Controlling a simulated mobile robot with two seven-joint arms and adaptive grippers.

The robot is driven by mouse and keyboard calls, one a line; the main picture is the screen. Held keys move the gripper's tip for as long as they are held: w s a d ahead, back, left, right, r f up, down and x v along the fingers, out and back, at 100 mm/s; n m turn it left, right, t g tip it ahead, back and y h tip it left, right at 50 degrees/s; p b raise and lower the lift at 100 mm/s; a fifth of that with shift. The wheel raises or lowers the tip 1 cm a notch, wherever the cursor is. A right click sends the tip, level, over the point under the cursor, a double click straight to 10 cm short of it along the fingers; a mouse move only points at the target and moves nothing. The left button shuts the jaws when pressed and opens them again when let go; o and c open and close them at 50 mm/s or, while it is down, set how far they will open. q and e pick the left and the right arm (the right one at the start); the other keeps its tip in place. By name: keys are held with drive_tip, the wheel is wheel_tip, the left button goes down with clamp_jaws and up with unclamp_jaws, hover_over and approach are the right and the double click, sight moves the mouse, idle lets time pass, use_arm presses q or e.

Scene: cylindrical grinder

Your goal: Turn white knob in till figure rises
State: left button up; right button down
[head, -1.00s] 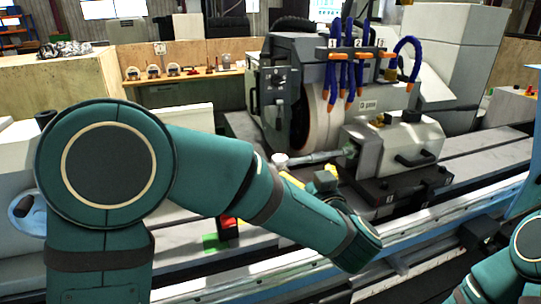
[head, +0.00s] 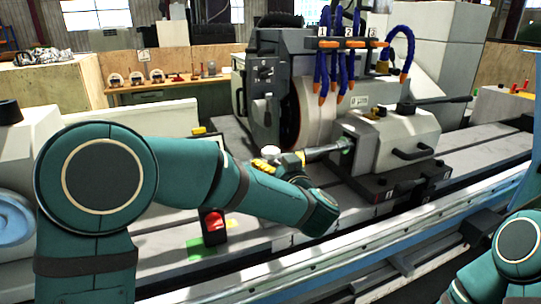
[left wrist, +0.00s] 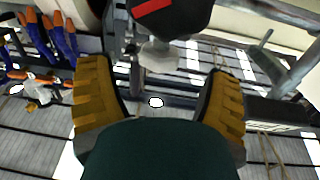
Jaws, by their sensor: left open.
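A small whitish round cap (head: 270,152), possibly the white knob, shows just behind my left gripper (head: 281,163) in the head view. The gripper has yellow finger pads and is open beside a grey workpiece shaft; I cannot tell whether it touches anything. In the left wrist view my left gripper (left wrist: 158,92) has its two yellow pads wide apart with nothing between them. A black round part with a red mark (left wrist: 170,14) and a pale faceted piece (left wrist: 158,56) lie beyond the fingers. No readable figure shows. My right gripper is out of view.
The grinding wheel (head: 308,110) and blue coolant hoses (head: 345,85) stand behind the gripper. A white headstock with a black lever (head: 395,140) is to its right. A red switch (head: 213,221) is below my left arm. The table rail runs along the front.

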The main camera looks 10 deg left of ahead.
sight(274, 157)
use_arm(q)
drive_tip(key=shift+x, duration=2.6)
drive_tip(key=c, duration=1.2)
